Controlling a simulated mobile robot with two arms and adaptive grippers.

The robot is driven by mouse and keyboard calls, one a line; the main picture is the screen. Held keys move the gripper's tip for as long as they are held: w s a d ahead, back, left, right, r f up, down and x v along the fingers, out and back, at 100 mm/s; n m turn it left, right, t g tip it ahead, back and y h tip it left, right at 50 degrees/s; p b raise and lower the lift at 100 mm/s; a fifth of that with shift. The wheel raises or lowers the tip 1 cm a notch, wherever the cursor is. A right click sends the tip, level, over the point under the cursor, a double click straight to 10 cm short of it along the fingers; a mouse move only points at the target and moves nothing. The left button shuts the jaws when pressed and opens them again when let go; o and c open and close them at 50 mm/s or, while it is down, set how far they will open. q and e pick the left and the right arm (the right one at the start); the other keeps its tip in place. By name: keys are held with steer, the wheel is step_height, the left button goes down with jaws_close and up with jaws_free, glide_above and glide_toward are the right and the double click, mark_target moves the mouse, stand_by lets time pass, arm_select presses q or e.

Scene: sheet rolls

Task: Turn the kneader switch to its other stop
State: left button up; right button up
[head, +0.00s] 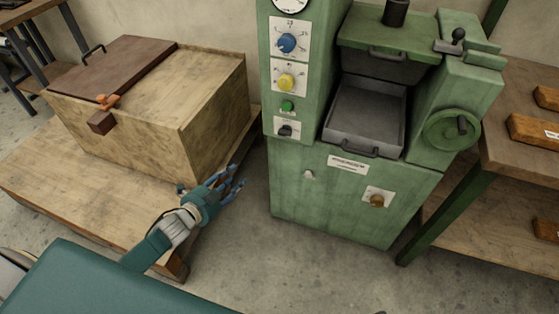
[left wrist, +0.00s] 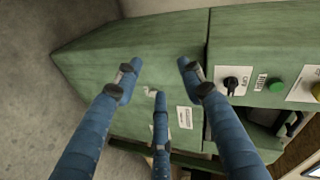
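The green machine (head: 340,190) stands right of centre in the head view. A small black switch (head: 285,130) on a white plate is low on its left panel, under a green button. In the left wrist view, a black switch (left wrist: 232,85) sits on a white plate beside the green button (left wrist: 276,86). I cannot read the plate well enough to tell that this is the kneader switch. My left gripper (head: 232,183) is open and empty, left of the machine's lower front and apart from the switch. Its spread fingers (left wrist: 160,80) show in the wrist view. My right gripper is out of view.
Above the switch are a yellow knob (head: 286,82) and a blue knob (head: 287,42). A grey tray (head: 365,115) and handwheel (head: 452,129) are to the right. A wooden chest (head: 150,120) on a low platform (head: 50,185) is left. Floor before the machine is clear.

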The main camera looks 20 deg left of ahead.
arm_select(q)
steer(key=w+d+r+m+t+h+b, duration=0.2)
steer(key=w+d+r+m+h+b, duration=0.1)
steer(key=d+r+m+b, duration=0.15)
steer(key=m+h+b, duration=0.2)
steer(key=m+b, duration=0.1)
glide_toward(285, 133)
steer(key=f+b+x, duration=0.1)
steer(key=x, duration=0.7)
steer(key=shift+w+a+f, duration=0.15)
steer(key=shift+a+f, duration=0.1)
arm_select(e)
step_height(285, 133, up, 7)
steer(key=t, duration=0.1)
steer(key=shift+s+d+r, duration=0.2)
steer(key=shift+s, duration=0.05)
arm_select(q)
steer(key=shift+c, duration=0.5)
jaws_close()
